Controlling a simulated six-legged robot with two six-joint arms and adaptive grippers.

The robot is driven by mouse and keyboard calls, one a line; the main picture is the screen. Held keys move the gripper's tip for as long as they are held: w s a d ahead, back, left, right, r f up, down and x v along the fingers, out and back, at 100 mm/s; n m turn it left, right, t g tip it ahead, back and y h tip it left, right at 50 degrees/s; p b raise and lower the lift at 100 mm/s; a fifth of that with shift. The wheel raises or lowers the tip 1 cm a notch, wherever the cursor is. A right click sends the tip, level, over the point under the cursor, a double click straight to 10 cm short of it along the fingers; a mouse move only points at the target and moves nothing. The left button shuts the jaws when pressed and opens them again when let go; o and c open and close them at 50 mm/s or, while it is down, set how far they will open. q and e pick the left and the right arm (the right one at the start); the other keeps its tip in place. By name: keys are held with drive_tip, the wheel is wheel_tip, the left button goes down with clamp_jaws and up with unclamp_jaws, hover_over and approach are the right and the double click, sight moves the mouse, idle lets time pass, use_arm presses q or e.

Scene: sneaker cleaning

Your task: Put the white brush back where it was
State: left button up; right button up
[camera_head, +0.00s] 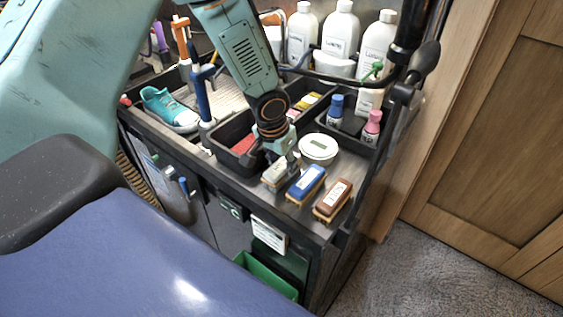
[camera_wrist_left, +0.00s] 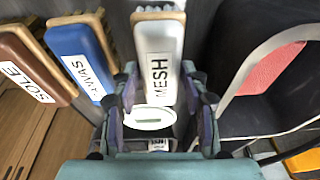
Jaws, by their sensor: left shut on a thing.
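The white brush (camera_head: 275,175) has a wooden edge and is at the left end of a row of brushes at the front of the cart top. In the left wrist view it is the white block (camera_wrist_left: 160,42) labelled MESH. My left gripper (camera_head: 291,160) points down at it and is shut on it, with a finger on each side in the wrist view (camera_wrist_left: 160,78). Whether the brush rests on the cart top or hangs just above is unclear. The blue brush (camera_head: 306,182) and the brown brush (camera_head: 332,199), labelled SOLE, stand to its right. My right gripper is not seen.
A round white tub (camera_head: 318,148) stands close behind the brushes. A black bin (camera_head: 238,133) with red contents is to the left. Bottles (camera_head: 341,28) stand at the back, a teal sneaker (camera_head: 169,109) at the left. The cart's front edge is close to the brushes.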

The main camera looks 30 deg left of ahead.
use_arm(q)
drive_tip(key=shift+s+d+f, duration=0.1)
drive_tip(key=shift+f, duration=0.1)
drive_tip(key=o, duration=0.7)
drive_tip(key=shift+r, duration=0.1)
drive_tip(key=o, duration=0.3)
